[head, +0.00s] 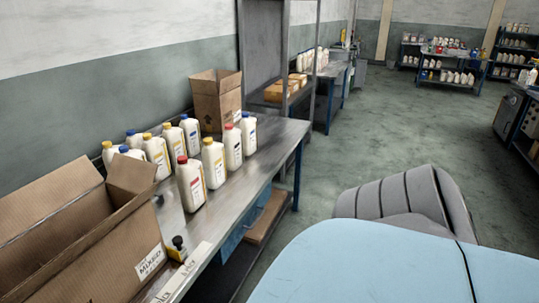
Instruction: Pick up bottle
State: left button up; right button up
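Several white bottles stand upright in a group on a long metal workbench (262,160), with red, yellow and blue caps. A red-capped bottle (191,186) is at the near edge of the group. Beside it stand a yellow-capped bottle (213,164), another red-capped bottle (233,147) and a blue-capped bottle (248,134). More bottles stand behind them, partly hidden by the front ones. Neither of my grippers is in view.
A large open cardboard box (95,255) fills the near left end of the bench. A smaller open box (216,100) stands behind the bottles. A grey padded chair (405,200) and a light blue surface (370,265) are at the lower right. The floor (420,130) beyond is open.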

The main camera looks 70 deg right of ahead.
aim_at(248, 124)
jog(key=k+l+z, duration=0.1)
jog(key=l+z, duration=0.85)
jog(key=l, duration=0.7)
jog(key=i+l+z, duration=0.1)
jog(key=l, duration=0.75)
jog(key=i, duration=0.05)
